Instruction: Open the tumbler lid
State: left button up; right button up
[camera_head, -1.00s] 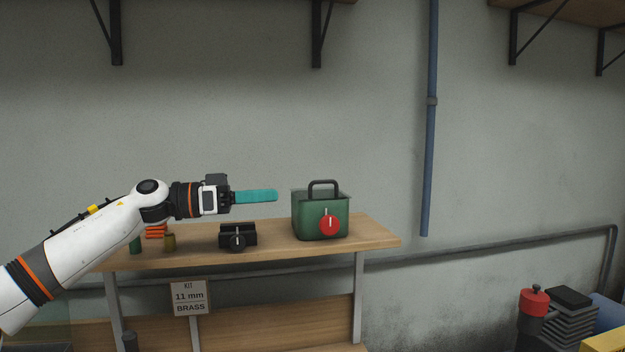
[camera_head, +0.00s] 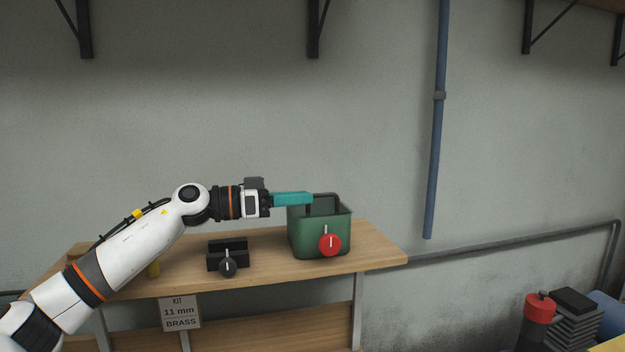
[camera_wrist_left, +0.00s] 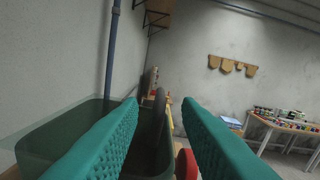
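The tumbler is a green tub (camera_head: 318,240) with a red knob (camera_head: 330,244) on its front, standing at the right of the bench. A dark arched handle (camera_head: 332,199) stands upright over its top. The handle also shows in the left wrist view (camera_wrist_left: 157,112), between the two teal fingers. My left gripper (camera_head: 309,198) reaches in from the left at handle height. Its fingers are apart, on either side of the handle, and whether they touch it cannot be told. The lid surface is hard to make out. My right gripper is not in view.
A black device with a round knob (camera_head: 227,263) sits on the wooden bench (camera_head: 375,250), left of the tub. The bench's right end is clear. A blue pipe (camera_head: 435,150) runs down the wall behind.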

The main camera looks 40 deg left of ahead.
aim_at(318, 197)
pick_arm(q)
jog(key=x, duration=0.2)
jog(key=shift+w+d+r+p, duration=0.1)
jog(key=shift+w+p, duration=0.2)
jog(key=shift+p, duration=0.1)
jog(key=shift+w+d, duration=0.25)
jog(key=shift+d, duration=0.2)
jog(key=shift+a, duration=0.1)
grip_shut()
